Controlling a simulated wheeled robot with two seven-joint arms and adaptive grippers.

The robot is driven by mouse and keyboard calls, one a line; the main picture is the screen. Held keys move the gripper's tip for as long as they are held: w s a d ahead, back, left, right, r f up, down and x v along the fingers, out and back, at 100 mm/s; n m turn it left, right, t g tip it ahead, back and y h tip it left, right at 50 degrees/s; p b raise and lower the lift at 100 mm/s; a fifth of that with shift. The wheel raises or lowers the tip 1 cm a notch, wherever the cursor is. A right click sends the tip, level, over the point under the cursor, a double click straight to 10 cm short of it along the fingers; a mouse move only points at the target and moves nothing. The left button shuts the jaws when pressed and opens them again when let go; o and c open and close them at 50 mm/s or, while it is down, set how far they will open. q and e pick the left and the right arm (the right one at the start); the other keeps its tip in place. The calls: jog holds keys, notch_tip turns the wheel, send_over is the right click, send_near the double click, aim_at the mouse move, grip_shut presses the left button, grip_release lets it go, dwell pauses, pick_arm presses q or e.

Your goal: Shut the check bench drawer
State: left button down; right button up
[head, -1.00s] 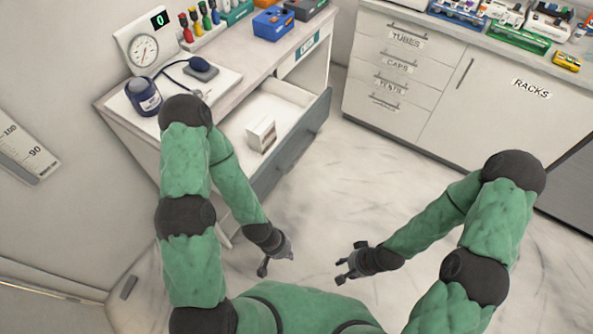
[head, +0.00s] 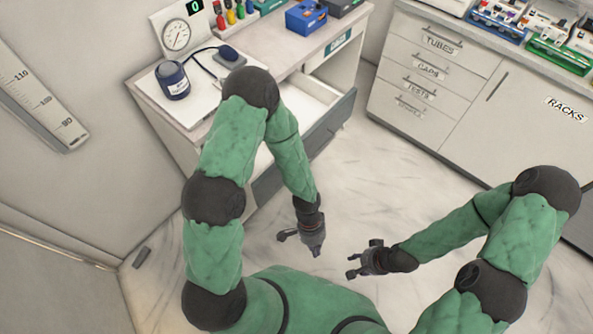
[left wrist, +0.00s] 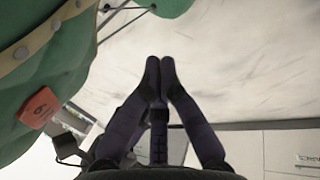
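The check bench (head: 340,22) stands at the upper left in the head view. Its drawer (head: 320,92) is pulled out, with a grey front (head: 332,125) facing the floor space.
A white cabinet with labelled drawers (head: 420,70) stands at the right. The marble floor (head: 370,180) between bench and cabinet is clear.

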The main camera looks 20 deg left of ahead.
pick_arm(q)
jog(key=w+a+r+m+t+y+p, duration=0.1)
jog(key=w+r+m+t+y+p, duration=0.15)
jog(key=w+r+m+y, duration=0.5)
jog(key=w+a+r+m+t+y+p, duration=0.15)
jog(key=w+r+m+t+y, duration=0.3)
jog(key=r+m, duration=0.6)
jog(key=w+a+f+n+b, duration=0.1)
jog(key=w+a+f, duration=0.1)
jog(key=a, duration=0.3)
jog(key=w+a+f+n+b, duration=0.2)
jog(key=a, duration=0.3)
jog(key=shift+w+f+g+h, duration=0.2)
jog(key=shift+w+g+h, duration=0.1)
jog(key=shift+g, duration=0.1)
jog(key=shift+a, duration=0.15)
